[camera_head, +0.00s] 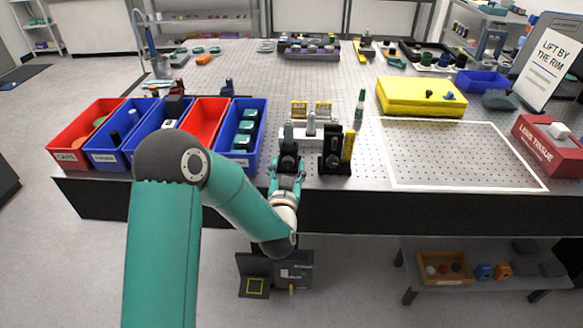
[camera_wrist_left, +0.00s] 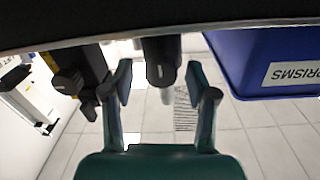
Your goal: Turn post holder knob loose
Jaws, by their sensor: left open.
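My left gripper (camera_head: 288,165) reaches the near edge of the bench from the front. In the left wrist view the left gripper (camera_wrist_left: 162,95) is open, its two fingers apart. A dark round post holder part (camera_wrist_left: 163,62) lies between and just beyond the fingertips, and no contact is visible. In the head view a dark upright post holder (camera_head: 289,147) stands directly beyond the gripper, partly covered by it. Its knob cannot be made out clearly. A black bracket with a yellow strip (camera_head: 335,160) stands close to the right. My right gripper is not in view.
A blue bin (camera_head: 240,158) stands left of the gripper; its PRISMS label shows in the wrist view (camera_wrist_left: 293,74). A pale plate with small posts (camera_head: 311,131) sits behind. A yellow block (camera_head: 421,97) and a white-outlined area (camera_head: 455,150) lie right. The bench's front edge is near.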

